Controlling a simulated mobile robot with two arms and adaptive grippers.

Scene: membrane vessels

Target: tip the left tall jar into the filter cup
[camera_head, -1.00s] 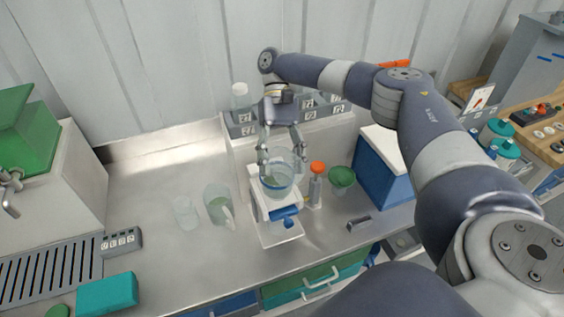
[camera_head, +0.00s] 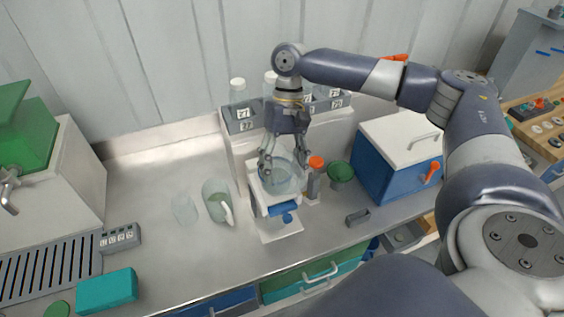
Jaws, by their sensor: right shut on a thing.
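The clear filter cup (camera_head: 282,182) sits at the top of a white stand (camera_head: 257,196) near the middle of the counter. My right gripper (camera_head: 284,166) points down over it, with its fingers shut on the cup near its rim. Two tall clear jars with white caps stand on the grey rack behind: the left tall jar (camera_head: 238,92) is fully clear of my arm, and the other (camera_head: 270,82) is partly hidden by my gripper. My left gripper is not in view.
An orange-capped bottle (camera_head: 315,178), a green funnel-like cup (camera_head: 341,172) and a blue cooler box (camera_head: 385,172) are on the right.

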